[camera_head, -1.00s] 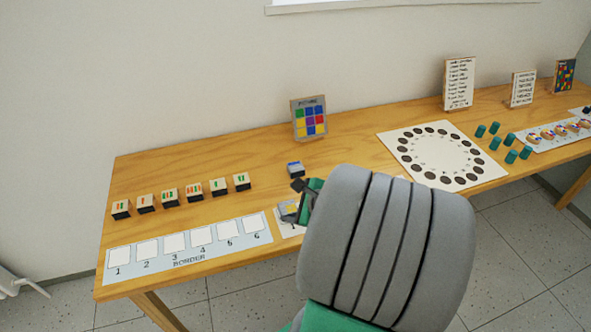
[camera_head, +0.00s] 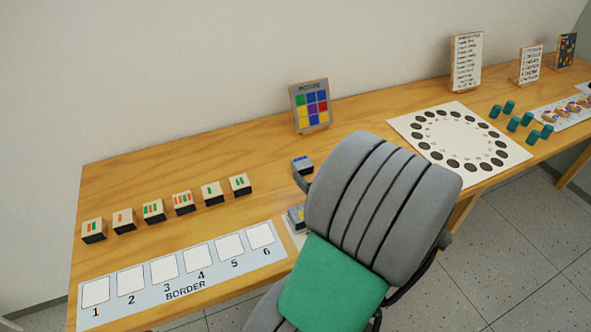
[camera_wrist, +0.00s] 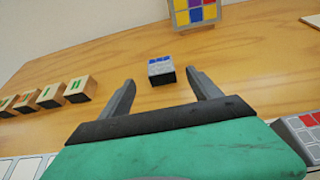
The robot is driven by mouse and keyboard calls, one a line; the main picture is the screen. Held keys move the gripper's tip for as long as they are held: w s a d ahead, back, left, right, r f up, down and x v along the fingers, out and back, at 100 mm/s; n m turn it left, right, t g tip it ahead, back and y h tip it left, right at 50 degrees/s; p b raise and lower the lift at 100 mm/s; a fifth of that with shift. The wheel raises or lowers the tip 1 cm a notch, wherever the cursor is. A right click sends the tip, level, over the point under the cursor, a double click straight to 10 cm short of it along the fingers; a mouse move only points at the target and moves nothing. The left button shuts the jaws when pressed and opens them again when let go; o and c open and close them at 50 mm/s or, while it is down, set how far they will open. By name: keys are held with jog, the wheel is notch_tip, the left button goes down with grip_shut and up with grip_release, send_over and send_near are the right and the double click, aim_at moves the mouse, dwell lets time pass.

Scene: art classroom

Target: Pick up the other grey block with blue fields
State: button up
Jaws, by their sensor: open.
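The grey block with blue fields (camera_head: 302,164) stands alone on the table, left of my arm in the head view. In the wrist view the block (camera_wrist: 161,72) shows blue fields along the far part of its top, with grey below. My gripper (camera_wrist: 160,78) is open and empty, its two fingers left and right of the block in the picture. I cannot tell whether the block is between the fingertips or just beyond them. In the head view my arm hides most of the gripper.
The picture card (camera_head: 310,106) stands behind the block. Several striped wooden blocks (camera_head: 183,202) stand in a row at the left, behind the numbered border strip (camera_head: 215,268). A sheet with a ring of dark circles (camera_head: 458,140) lies right. Table around the block is mostly clear.

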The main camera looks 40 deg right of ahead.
aim_at(304, 165)
jog(key=b+x, duration=0.1)
jog(key=x, duration=0.7)
jog(key=shift+s+f, duration=0.1)
jog(key=c, duration=1.5)
jog(key=shift+o, duration=0.2)
